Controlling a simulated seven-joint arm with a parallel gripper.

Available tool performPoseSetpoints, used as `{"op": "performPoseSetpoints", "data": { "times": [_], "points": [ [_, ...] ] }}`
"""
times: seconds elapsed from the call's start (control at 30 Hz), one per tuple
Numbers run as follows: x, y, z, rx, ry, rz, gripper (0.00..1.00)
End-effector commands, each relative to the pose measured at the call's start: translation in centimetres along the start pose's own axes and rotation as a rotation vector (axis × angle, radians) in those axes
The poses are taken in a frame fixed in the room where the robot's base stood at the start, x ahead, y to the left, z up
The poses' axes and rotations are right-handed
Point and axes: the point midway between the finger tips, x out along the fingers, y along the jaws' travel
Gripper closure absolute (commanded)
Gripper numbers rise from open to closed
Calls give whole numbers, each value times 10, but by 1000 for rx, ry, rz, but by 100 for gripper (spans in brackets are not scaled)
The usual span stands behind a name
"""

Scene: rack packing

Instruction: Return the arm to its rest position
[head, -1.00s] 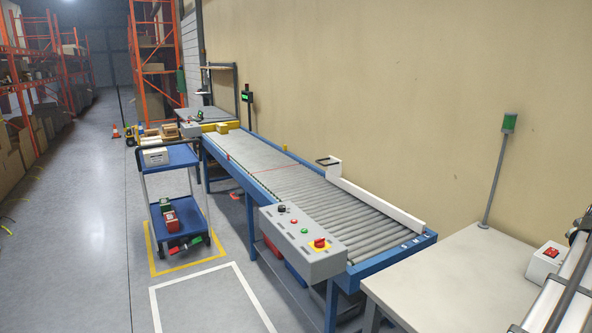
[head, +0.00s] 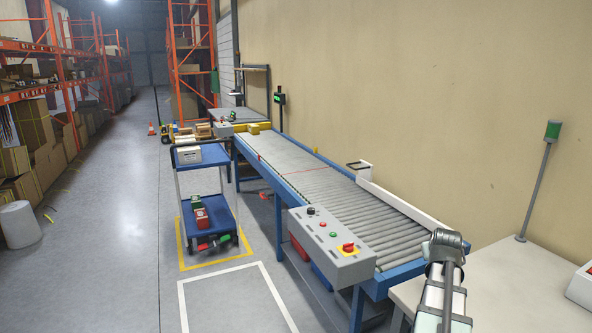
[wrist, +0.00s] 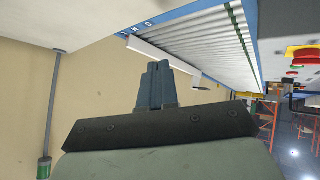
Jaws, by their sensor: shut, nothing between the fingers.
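My gripper (wrist: 157,86) shows in the wrist view, its two dark fingers side by side with no gap between them and nothing held. It is clear of every surface around it. The wrist view is rolled, so the conveyor and table appear along its top. In the head view part of my arm (head: 446,270) shows at the lower right, in front of the light table (head: 500,262). The gripper's fingers cannot be made out in the head view.
A roller conveyor (head: 325,187) with a grey control box (head: 328,245) runs along the wall. A green-topped pole (head: 537,190) stands on the table. A blue cart (head: 205,155) stands left of the conveyor.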

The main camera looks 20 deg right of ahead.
Motion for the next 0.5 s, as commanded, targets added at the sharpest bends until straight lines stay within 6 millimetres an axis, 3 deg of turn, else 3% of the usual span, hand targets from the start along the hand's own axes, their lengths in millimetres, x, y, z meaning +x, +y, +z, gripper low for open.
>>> {"op": "performPoseSetpoints", "data": {
  "times": [0.03, 0.23, 0.3, 0.5],
  "points": [
    [-3, -27, 3, -6, 5, -20, 100],
    [14, -114, 15, -55, -4, -69, 100],
    [29, -138, 24, -94, -20, -75, 100],
    [72, -183, 50, -209, -67, -76, 100]
  ]
}}
